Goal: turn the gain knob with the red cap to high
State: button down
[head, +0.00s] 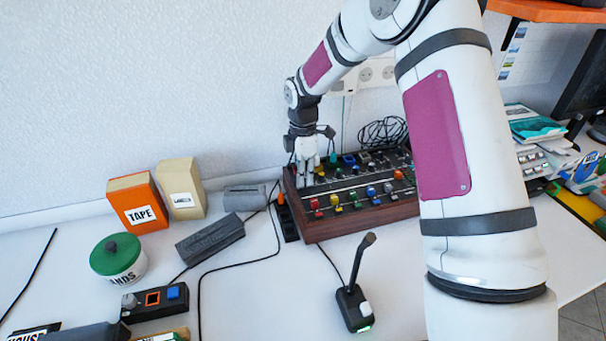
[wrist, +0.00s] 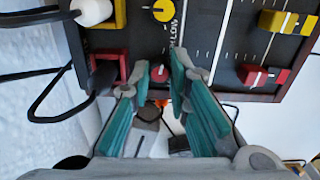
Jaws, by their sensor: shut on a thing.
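The red-capped gain knob (wrist: 160,74) shows in the wrist view between my two teal fingertips, near the edge of the mixer panel (wrist: 215,50). My gripper (wrist: 161,76) is shut on this knob. I cannot read which way its pointer faces or any scale around it. In the head view my gripper (head: 307,180) reaches down onto the left end of the mixer (head: 365,220) and hides the knob.
Red (wrist: 255,76) and yellow (wrist: 280,21) sliders lie to the right in the wrist view. A plug with a cable (wrist: 92,10) is at the left. In the head view a microphone (head: 353,300) stands before the mixer. A power strip (head: 288,222) lies at its left.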

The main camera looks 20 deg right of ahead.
jog(key=c, duration=1.8)
grip_release()
notch_tip(320, 180, up, 12)
